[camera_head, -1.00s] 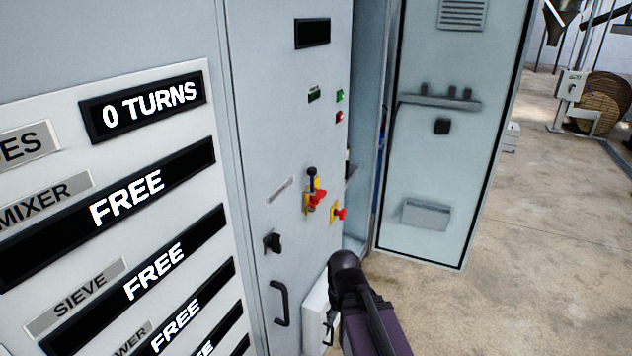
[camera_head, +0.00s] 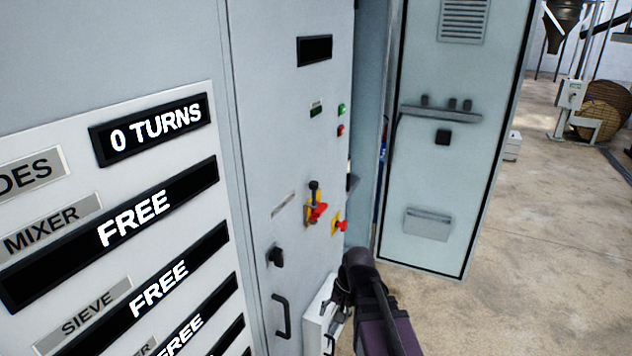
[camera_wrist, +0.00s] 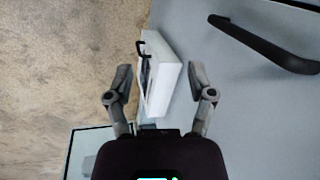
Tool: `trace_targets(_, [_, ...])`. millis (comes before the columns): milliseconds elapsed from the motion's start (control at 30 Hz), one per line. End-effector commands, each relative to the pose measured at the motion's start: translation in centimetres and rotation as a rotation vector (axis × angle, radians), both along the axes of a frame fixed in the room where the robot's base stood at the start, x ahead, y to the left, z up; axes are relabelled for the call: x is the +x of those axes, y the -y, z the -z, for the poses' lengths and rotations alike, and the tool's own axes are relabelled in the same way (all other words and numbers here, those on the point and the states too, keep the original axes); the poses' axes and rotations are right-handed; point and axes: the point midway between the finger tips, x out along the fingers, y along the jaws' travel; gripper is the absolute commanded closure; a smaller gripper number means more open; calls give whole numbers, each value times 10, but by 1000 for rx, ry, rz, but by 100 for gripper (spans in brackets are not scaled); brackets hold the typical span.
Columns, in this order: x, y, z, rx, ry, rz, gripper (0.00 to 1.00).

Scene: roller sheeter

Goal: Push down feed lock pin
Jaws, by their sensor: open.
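A black-knobbed pin (camera_head: 314,186) stands upright at the top of a yellow bracket (camera_head: 309,211) on the grey cabinet front. It is probably the feed lock pin, but no label on it can be read. A red lever (camera_head: 318,211) sticks out of the bracket just below the knob. My gripper is below and to the right of the pin in the head view, mostly hidden by my dark wrist. In the wrist view, my gripper (camera_wrist: 160,76) has its two fingers spread apart, with nothing held between them. The pin does not show in the wrist view.
A red button on a yellow plate (camera_head: 341,225) sits right of the bracket. A black knob (camera_head: 275,257) and black handle (camera_head: 281,315) are below. A white box (camera_head: 317,312) juts from the cabinet near my gripper.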

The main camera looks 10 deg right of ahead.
Motion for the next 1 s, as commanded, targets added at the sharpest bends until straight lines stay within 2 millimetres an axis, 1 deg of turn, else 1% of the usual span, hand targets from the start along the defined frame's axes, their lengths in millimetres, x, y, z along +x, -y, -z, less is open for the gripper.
trace_targets(33, [13, 1, -13, 58, -12, 71, 29])
trace_targets(267, [54, 2, -59, 362, -113, 408, 29])
trace_targets(467, [91, 15, -109, 634, -247, 665, 29])
trace_targets(667, [125, 42, -167, 908, -424, 875, 29])
trace_targets(800, [145, 69, -209, 1093, -568, 985, 29])
trace_targets(900, [155, 88, -235, 1205, -666, 1034, 29])
trace_targets(1000, [162, 103, -254, 1286, -746, 1062, 29])
